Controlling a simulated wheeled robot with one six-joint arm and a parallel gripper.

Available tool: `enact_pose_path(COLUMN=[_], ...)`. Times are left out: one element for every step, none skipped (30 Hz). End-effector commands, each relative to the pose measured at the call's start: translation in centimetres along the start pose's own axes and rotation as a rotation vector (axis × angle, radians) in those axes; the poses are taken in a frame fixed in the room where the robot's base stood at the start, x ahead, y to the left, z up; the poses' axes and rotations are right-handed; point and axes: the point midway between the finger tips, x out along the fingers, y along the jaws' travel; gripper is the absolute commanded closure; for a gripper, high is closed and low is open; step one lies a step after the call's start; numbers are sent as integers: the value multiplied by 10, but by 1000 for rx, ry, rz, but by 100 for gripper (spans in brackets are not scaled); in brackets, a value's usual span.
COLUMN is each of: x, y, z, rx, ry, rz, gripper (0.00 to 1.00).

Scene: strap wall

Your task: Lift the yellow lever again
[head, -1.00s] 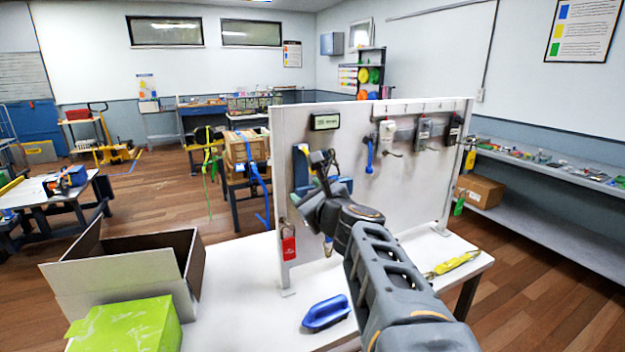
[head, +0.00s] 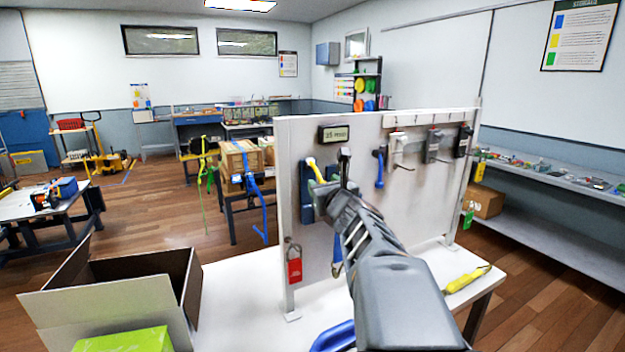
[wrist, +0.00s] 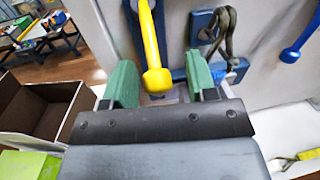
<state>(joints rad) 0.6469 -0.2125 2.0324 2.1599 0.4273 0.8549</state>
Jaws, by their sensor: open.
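The yellow lever (head: 316,169) is on a blue plate (head: 306,190) at the left part of the upright grey panel. In the wrist view the lever (wrist: 151,40) runs down the picture and ends in a round yellow knob. My gripper (wrist: 160,82) is open, with one green fingertip on each side of the knob. A gap shows between the knob and each finger, wider on the right. In the head view my arm hides part of the panel beside the lever.
A red padlock (head: 294,266) hangs at the panel's left edge. A blue lever (head: 380,168) and several grey devices are to the right. A strap buckle (wrist: 222,30) is close to my right finger. An open cardboard box (head: 105,305) stands at the left.

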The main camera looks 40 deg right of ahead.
Motion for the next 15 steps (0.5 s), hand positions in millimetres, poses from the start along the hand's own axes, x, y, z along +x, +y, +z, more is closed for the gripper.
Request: enact_pose_path(x=[3,4,5,6,7,8,8,8,9,9,9,9,9,9,9], y=[0,0,0,1,1,1,2,2,3,4,4,4,5,5,5], z=[1,1,1,1,1,1,1,1,1,1,1,1,1,1,1], rx=[0,-1,-1,-1,-1,-1,-1,-1,-1,-1,-1,-1,-1,-1,-1], ry=[0,0,-1,-1,-1,-1,-1,-2,-2,-2,-2,-2,-2,-2,-2], rz=[2,3,4,5,6,8,9,10,11,12,12,14,15,15,16], gripper=[48,48,48,48,48,48,48,48,48,48,48,48,48,48,48])
